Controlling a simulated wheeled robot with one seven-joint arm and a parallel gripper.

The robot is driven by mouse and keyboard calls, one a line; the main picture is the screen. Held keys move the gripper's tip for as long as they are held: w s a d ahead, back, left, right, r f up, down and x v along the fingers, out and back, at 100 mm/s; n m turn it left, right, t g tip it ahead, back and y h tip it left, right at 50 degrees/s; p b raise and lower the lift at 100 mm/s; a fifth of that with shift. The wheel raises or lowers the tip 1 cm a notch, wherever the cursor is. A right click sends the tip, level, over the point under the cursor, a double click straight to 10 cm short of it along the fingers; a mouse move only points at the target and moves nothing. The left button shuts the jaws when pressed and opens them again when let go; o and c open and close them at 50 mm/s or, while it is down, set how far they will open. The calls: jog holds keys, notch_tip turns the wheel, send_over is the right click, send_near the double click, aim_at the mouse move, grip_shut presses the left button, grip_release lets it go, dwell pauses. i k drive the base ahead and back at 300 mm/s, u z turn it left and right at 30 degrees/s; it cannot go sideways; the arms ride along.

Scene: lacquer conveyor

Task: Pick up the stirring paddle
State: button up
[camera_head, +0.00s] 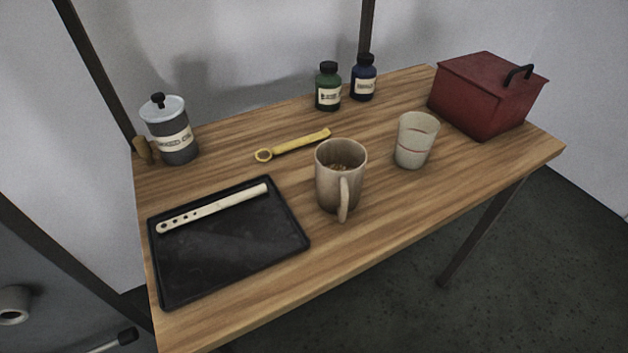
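A pale, flat stick with several holes toward its left end, which looks like the stirring paddle (213,208), lies on the black tray (229,271). It lies along the tray's far side, slanting up to the right, with nothing on top of it. The tray rests on the left front part of the wooden table (395,227). My gripper is not in this view.
A yellow spoon (293,145) lies behind a brown mug (340,178) with contents. Nearby are a pale cup (415,140), green bottle (328,86), blue bottle (363,78), red lidded box (487,95) and lidded jar (170,130). Dark posts rise behind the table.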

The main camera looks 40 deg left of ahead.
aim_at(163, 226)
jog(key=u, duration=2.15)
